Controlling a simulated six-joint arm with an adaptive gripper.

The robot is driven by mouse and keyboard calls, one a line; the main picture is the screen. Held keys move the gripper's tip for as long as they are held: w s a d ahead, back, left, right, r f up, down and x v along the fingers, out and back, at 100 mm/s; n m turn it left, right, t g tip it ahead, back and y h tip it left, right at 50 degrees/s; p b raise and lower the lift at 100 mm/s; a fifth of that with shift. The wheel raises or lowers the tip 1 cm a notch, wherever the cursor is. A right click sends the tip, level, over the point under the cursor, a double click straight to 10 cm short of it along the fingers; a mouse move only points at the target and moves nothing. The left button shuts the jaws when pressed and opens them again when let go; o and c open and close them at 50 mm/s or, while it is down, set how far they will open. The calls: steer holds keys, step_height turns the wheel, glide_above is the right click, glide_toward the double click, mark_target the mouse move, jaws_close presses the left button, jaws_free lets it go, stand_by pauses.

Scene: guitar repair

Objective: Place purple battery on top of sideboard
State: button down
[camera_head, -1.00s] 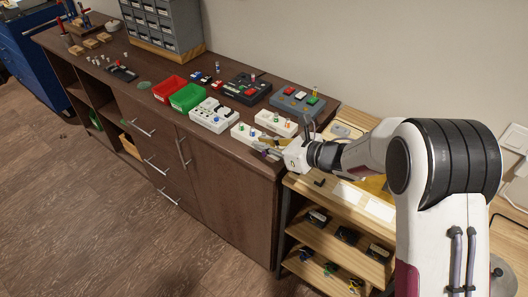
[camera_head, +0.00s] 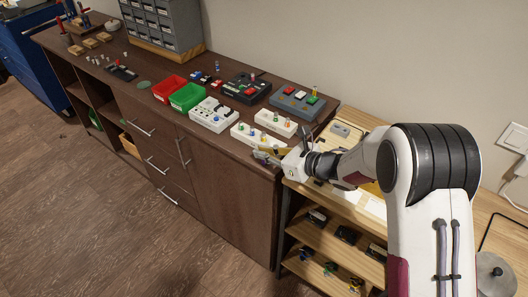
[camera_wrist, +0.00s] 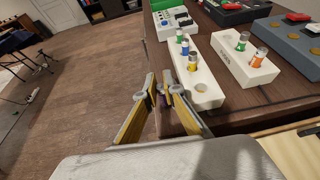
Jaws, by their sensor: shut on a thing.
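The dark brown sideboard (camera_head: 232,195) runs along the wall, and its top (camera_wrist: 243,104) shows in the wrist view. My gripper (camera_head: 264,154) is at the right front corner of the sideboard top, close to the front white battery holder. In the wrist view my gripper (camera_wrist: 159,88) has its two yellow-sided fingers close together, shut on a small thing.
A white holder (camera_wrist: 207,92) with several coloured batteries lies just right of my fingertips in the wrist view. A second white holder (camera_head: 275,122) is behind it. Red (camera_head: 168,88) and green bins (camera_head: 188,97) stand farther left. A wooden shelf unit (camera_head: 330,232) adjoins on the right.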

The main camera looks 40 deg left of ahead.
steer(key=shift+f, duration=0.15)
steer(key=c, duration=2.2)
jaws_free()
steer(key=shift+o, duration=0.2)
steer(key=shift+r, duration=0.2)
steer(key=shift+v, duration=6)
steer(key=shift+f, duration=0.1)
